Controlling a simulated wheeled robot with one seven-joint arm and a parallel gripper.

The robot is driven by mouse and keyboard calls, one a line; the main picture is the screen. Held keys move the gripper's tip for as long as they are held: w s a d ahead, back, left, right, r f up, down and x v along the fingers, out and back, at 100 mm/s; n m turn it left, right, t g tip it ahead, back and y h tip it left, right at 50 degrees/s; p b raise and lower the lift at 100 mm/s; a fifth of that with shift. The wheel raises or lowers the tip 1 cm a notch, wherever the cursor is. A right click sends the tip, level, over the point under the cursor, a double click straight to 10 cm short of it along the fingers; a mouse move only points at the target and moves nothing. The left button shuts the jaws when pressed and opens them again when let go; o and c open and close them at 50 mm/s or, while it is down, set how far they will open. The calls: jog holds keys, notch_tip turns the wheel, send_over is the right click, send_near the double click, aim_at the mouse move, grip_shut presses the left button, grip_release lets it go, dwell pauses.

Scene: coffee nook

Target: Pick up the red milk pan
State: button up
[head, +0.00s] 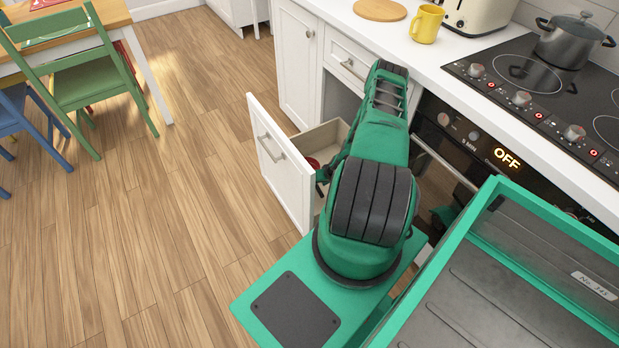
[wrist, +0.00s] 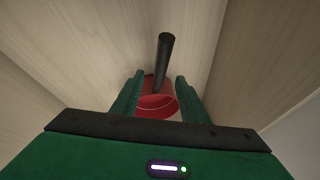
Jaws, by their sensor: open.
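The red milk pan (wrist: 158,106) lies in the open drawer (head: 278,165), its black handle (wrist: 164,62) pointing away in the wrist view. In the head view only a small red patch of the pan (head: 312,163) shows; my arm hides the rest. My gripper (wrist: 160,77) is open, with one green finger on each side of the pan in the wrist view. The handle passes between the fingertips in that picture. I cannot tell whether the fingers touch the pan.
Pale drawer walls (wrist: 80,50) surround the gripper closely. The counter (head: 440,52) above holds a yellow mug (head: 426,24), a round wooden board (head: 380,9) and a toaster. A pot (head: 570,42) stands on the hob. The floor left of the drawer is clear.

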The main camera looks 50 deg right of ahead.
jog(key=shift+w+d+x, duration=0.1)
jog(key=shift+x, duration=1.25)
jog(key=shift+w+d+x, duration=0.1)
jog(key=shift+x, duration=1.25)
jog(key=shift+r, duration=0.1)
grip_shut()
